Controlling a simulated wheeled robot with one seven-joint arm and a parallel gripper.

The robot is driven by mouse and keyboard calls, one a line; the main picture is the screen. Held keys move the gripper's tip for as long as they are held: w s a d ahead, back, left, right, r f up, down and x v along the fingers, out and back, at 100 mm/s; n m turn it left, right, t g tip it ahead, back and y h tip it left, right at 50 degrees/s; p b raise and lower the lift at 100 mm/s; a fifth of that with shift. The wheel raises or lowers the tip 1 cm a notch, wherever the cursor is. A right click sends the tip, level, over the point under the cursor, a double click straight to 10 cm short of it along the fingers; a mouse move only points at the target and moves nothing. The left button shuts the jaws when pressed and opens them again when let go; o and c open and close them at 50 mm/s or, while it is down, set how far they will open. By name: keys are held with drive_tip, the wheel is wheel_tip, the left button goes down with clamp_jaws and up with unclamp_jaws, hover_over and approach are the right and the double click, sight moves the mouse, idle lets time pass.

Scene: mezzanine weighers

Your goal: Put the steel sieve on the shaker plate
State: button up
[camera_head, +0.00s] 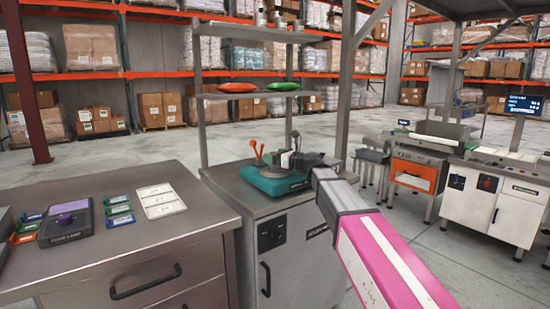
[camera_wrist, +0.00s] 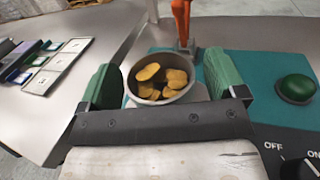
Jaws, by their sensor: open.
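A round grey metal vessel (camera_wrist: 131,83) with several yellow-brown pieces in it shows in the wrist view. It looks like the steel sieve, but its bottom is hidden by the pieces. My gripper (camera_wrist: 162,84) is open, with one green finger on each side of the vessel. Whether the fingers touch it, and what lies under it, I cannot tell. The teal machine (camera_wrist: 222,62) lies around and behind it, with an OFF/ON panel at the lower right. In the head view the teal machine (camera_head: 277,183) stands on the steel cabinet, and my gripper (camera_head: 303,161) is over its right side, hiding the vessel partly.
An orange tool (camera_head: 258,152) stands upright at the machine's back left. A green dome (camera_wrist: 295,88) is right of the vessel. A shelf (camera_head: 245,94) with an orange and a green item hangs above. The left counter (camera_head: 140,250) holds cards and a purple-topped device (camera_head: 66,221).

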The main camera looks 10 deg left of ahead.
drive_tip(key=v, duration=1.1)
drive_tip(key=shift+s+d, duration=0.2)
drive_tip(key=shift+d, duration=0.15)
idle(0.6)
